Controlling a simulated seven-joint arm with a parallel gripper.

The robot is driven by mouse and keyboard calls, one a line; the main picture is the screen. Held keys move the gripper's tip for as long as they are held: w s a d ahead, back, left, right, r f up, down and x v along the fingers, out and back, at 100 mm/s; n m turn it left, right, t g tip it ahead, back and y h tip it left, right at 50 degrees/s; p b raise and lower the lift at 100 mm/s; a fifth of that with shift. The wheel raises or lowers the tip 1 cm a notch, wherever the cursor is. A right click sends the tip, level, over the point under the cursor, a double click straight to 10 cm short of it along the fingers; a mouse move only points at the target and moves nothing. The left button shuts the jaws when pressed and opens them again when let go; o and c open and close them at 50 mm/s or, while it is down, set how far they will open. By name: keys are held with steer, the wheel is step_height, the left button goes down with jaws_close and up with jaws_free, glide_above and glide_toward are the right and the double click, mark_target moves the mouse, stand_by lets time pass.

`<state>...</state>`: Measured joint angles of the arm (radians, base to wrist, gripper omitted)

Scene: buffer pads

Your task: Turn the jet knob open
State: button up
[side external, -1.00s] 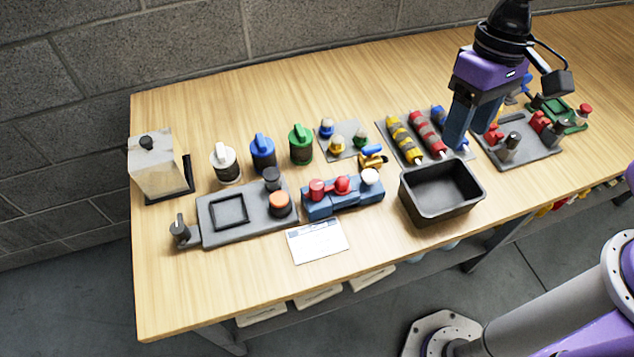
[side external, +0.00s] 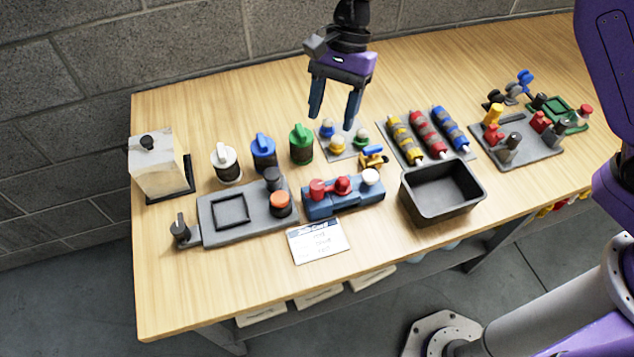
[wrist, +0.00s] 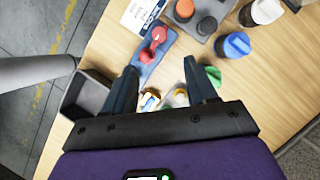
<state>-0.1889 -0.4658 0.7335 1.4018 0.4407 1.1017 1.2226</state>
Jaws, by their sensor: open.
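My gripper (side external: 334,112) is open and empty, pointing down above the small pad with coloured domes. In the wrist view its two fingers (wrist: 160,76) are spread apart. A dark grey lever-like knob (side external: 180,229) is at the front left end of the grey plate (side external: 216,233). A black round knob (side external: 272,179) stands at the plate's back right, behind an orange-topped knob (side external: 280,200); both show in the wrist view, the black one (wrist: 185,10) near the top edge. I cannot tell which dark knob is the jet one. My gripper is well right of both.
White (side external: 226,162), blue (side external: 263,152) and green (side external: 301,143) canisters stand behind the plate. A blue block (side external: 345,206) with red and white knobs lies right of it, near a black bin (side external: 441,208). A card (side external: 318,241) lies in front. The table's front left is clear.

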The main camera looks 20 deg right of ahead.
mark_target(317, 183)
steer(key=x, duration=1.6)
steer(key=shift+f, duration=0.15)
